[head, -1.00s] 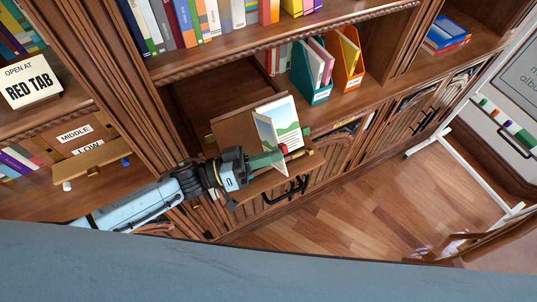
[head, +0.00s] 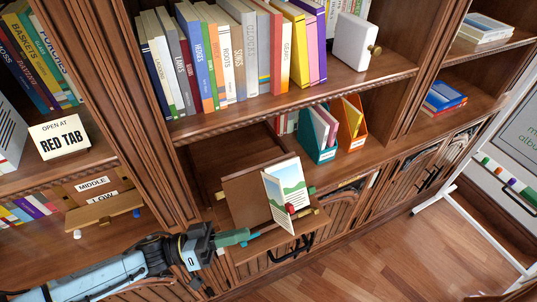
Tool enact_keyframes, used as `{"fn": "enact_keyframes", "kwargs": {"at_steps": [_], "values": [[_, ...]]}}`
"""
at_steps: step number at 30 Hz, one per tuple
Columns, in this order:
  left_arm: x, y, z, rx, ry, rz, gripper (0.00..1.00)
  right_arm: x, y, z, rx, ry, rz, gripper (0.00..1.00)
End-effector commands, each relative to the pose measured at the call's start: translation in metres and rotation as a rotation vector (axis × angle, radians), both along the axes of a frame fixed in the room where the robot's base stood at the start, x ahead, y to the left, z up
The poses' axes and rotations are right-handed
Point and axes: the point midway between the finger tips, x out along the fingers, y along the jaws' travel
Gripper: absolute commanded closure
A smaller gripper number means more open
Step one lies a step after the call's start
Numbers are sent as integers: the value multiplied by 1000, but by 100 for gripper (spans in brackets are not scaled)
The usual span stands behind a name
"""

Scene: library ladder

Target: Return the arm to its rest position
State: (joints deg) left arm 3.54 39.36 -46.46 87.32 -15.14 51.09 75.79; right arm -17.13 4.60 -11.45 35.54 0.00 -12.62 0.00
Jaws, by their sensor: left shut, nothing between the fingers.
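My left arm comes in from the lower left. Its gripper (head: 236,237) is shut and empty, just left of an open picture book (head: 289,198). The book shows green hills on its pages and stands open on a small wooden stand (head: 247,197) at the lower shelf's edge. A red tab (head: 291,209) shows at the book's lower part. A gap seems to lie between the fingertips and the book. My right gripper is not in view.
Books (head: 230,55) fill the upper shelf, with a white bookend (head: 354,42) at their right. Teal (head: 318,134) and orange (head: 352,126) file holders stand on the lower shelf. A sign (head: 59,138) reads "OPEN AT RED TAB".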

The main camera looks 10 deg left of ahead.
Motion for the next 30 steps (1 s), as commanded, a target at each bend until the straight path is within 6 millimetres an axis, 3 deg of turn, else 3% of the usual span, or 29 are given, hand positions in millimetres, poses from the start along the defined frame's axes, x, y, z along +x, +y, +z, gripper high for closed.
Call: {"fn": "enact_keyframes", "kwargs": {"at_steps": [8,12,16,23,26,30], "values": [[9,-10,2,21,-19,79,100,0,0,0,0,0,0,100],[30,-24,8,95,-43,271,100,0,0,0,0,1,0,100],[50,-25,11,216,-38,475,100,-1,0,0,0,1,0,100],[60,1,5,506,67,743,100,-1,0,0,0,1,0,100],[52,19,-1,653,143,810,100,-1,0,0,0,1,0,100],[26,47,-11,866,277,842,100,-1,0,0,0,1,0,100]]}}
